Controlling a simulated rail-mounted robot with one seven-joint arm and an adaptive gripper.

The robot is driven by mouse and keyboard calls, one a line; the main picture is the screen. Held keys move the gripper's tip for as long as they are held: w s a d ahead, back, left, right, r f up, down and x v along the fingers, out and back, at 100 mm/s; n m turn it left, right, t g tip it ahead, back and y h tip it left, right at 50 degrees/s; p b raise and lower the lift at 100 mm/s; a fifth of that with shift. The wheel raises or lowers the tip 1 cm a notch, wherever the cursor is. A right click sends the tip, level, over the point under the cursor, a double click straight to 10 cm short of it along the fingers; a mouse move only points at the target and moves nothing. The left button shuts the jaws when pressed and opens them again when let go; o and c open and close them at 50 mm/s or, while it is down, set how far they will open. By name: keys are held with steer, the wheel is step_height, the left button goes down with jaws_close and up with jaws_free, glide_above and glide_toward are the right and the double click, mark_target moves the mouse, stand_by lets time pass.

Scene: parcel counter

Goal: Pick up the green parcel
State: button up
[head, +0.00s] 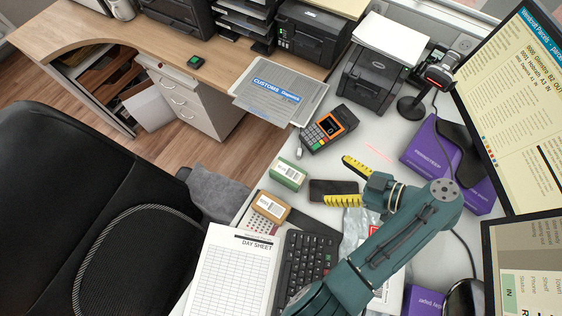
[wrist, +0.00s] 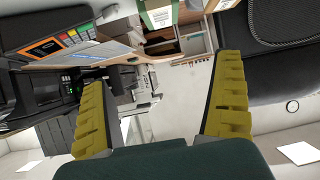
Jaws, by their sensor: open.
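The green parcel (head: 288,175) is a small box with a white label on top. It lies on the light counter near its left edge, and part of it shows at the top of the wrist view (wrist: 160,16). My gripper (head: 346,181) is to the right of the parcel, apart from it, with its yellow fingers pointing left towards it. In the wrist view my gripper (wrist: 161,68) has its fingers wide apart, with nothing between them.
A brown parcel (head: 271,207) lies just below the green one. A dark flat object (head: 330,191) shows by my fingers. A card terminal (head: 328,128) stands behind, a keyboard (head: 300,262) and day sheet (head: 236,270) in front. Purple boxes (head: 424,150) are at right.

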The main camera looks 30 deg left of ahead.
mark_target(291, 173)
steer(key=a+f+b, duration=0.3)
steer(key=a+f, duration=0.2)
steer(key=a+f+b, duration=0.2)
steer(key=a, duration=0.1)
steer(key=shift+s+a+f+b, duration=0.2)
steer(key=shift+s+f+b, duration=0.1)
steer(key=shift+s+f, duration=0.1)
steer(key=x, duration=0.1)
steer(key=b+x, duration=0.1)
steer(key=x, duration=0.1)
steer(key=b+x, duration=0.1)
steer(key=x, duration=0.1)
steer(key=shift+s+a+f, duration=0.15)
steer(key=shift+s+f, duration=0.05)
steer(key=shift+s, duration=0.2)
steer(key=shift+a+r, duration=0.1)
steer(key=shift+w, duration=0.1)
steer(key=shift+c, duration=0.6)
steer(key=c, duration=1.2)
